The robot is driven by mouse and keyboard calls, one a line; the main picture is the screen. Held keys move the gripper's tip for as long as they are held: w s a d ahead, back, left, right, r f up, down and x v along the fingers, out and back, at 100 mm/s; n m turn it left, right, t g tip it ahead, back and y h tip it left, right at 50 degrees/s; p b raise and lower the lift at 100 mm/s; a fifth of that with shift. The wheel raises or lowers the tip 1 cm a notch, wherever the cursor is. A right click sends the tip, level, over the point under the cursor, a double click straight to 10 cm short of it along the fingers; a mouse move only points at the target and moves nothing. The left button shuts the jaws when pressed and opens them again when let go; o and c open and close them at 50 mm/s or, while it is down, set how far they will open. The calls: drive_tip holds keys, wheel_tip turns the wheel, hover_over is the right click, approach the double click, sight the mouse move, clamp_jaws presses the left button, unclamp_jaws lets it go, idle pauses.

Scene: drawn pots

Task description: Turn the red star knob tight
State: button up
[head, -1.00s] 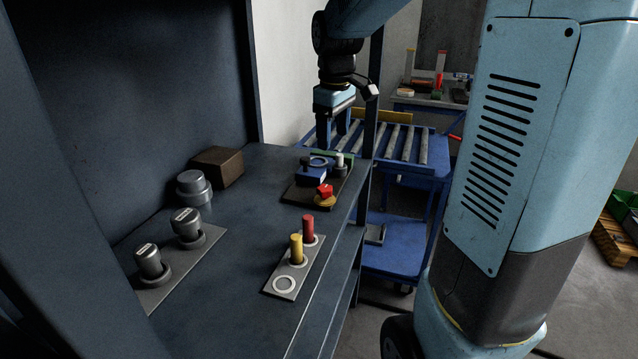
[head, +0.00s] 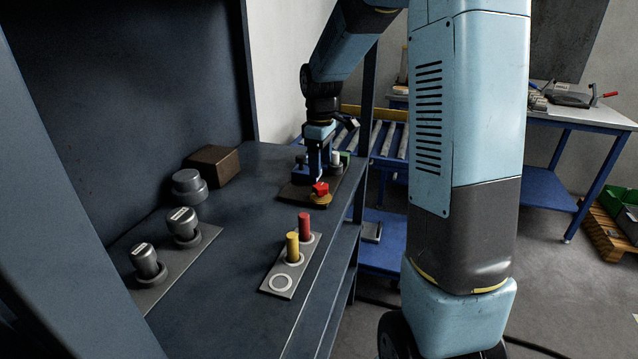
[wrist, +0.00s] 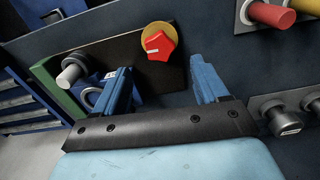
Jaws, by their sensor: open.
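The red star knob (head: 320,187) sits on a yellow-brown round base on a dark plate (head: 293,193) on the bench. In the wrist view the red knob (wrist: 160,46) shows a white mark and lies just beyond the fingertips, between their lines. My gripper (wrist: 165,75) is open and empty, with blue fingers apart. In the head view my gripper (head: 319,168) points down over the plate, just behind the knob. The gap between fingers and knob is hard to judge. A blue block with a ring (wrist: 92,97) is partly hidden behind the left finger.
A grey cylinder (wrist: 70,70) and a green strip (wrist: 55,90) lie beside the plate. A grey strip with red (head: 304,226) and yellow (head: 292,247) pegs stands in front. Two grey knobs (head: 183,225) (head: 146,261) and a brown box (head: 213,166) are at left.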

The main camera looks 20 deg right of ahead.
sight(321, 186)
wheel_tip(321, 186, down, 7)
drive_tip(key=shift+r, duration=0.1)
idle(0.4)
